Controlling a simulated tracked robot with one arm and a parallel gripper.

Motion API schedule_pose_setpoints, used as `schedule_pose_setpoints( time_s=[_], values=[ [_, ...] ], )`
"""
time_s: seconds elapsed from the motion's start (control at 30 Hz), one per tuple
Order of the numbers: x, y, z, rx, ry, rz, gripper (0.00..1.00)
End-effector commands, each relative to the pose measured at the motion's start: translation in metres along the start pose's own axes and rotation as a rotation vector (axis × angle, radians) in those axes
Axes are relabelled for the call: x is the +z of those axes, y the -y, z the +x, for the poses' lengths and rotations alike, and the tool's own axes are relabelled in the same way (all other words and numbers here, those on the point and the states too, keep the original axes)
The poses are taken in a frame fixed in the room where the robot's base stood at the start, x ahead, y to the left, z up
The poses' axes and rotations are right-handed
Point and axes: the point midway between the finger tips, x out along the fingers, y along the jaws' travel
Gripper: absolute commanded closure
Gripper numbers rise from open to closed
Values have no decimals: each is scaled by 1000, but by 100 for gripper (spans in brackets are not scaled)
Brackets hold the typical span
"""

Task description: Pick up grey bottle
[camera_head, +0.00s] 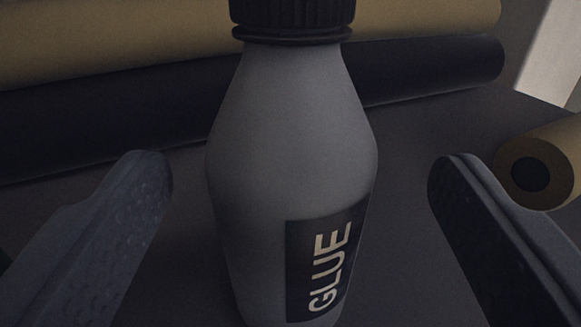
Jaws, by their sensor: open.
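The grey bottle (265,150) stands upright in the middle of the head camera view, close to the camera. It has a black ribbed cap (292,15), cut off by the top edge, and a dark label (330,260) reading "GLUE". Its base is cut off by the bottom edge. My gripper (300,185) is open, with one finger on each side of the bottle. Clear gaps show between both fingers and the bottle, so neither touches it. The left gap looks smaller than the right one.
Behind the bottle lie a long black roll (130,115) and a tan roll (120,40) on the dark surface (420,130). Another tan roll (545,155) with a dark end hole lies at the right, behind the right finger. A pale panel (552,55) stands at the upper right.

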Motion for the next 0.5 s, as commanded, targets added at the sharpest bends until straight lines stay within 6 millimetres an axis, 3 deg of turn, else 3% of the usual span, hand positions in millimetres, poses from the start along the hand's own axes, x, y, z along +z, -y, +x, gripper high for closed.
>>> schedule_pose_setpoints(
  time_s=[0.5],
  values=[
    [2, 3, 48, 1, 3, 0, 23]
  ],
)
